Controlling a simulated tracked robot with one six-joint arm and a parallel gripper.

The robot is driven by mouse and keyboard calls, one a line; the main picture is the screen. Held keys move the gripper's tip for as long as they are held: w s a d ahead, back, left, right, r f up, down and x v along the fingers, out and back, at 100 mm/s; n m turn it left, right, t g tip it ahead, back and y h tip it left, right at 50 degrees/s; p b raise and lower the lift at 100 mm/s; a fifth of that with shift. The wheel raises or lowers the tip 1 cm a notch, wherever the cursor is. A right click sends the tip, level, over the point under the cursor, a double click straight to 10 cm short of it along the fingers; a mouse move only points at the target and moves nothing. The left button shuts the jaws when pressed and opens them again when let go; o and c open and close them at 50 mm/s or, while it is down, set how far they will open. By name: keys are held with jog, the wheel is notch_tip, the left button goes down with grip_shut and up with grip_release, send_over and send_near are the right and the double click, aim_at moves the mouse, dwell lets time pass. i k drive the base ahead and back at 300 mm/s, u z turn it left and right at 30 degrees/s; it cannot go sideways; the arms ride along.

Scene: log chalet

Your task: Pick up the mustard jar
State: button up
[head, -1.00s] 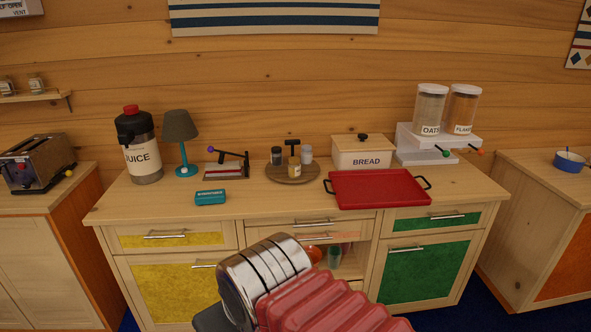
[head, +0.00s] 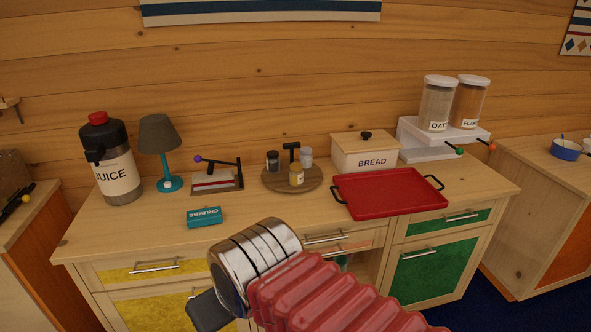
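A small jar with yellowish contents and a pale label, which looks like the mustard jar (head: 296,176), stands upright at the front of a round wooden tray (head: 275,184) on the counter. A dark-lidded jar (head: 273,161) and a pale-lidded shaker (head: 306,157) stand behind it, around the tray's dark T-shaped handle (head: 292,147). My arm's red ribbed sleeve and chrome joint fill the lower middle, in front of the cabinet and apart from the jar.
A red tray (head: 390,192) and a bread box (head: 364,152) are right of the round tray. A lever device (head: 216,180), a teal CRUMBS box (head: 204,217), a lamp (head: 159,134) and a juice dispenser (head: 112,160) are left. Counter before the round tray is clear.

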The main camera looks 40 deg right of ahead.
aim_at(297, 172)
jog(key=z, duration=0.2)
jog(key=i, duration=1.1)
jog(key=z, duration=0.15)
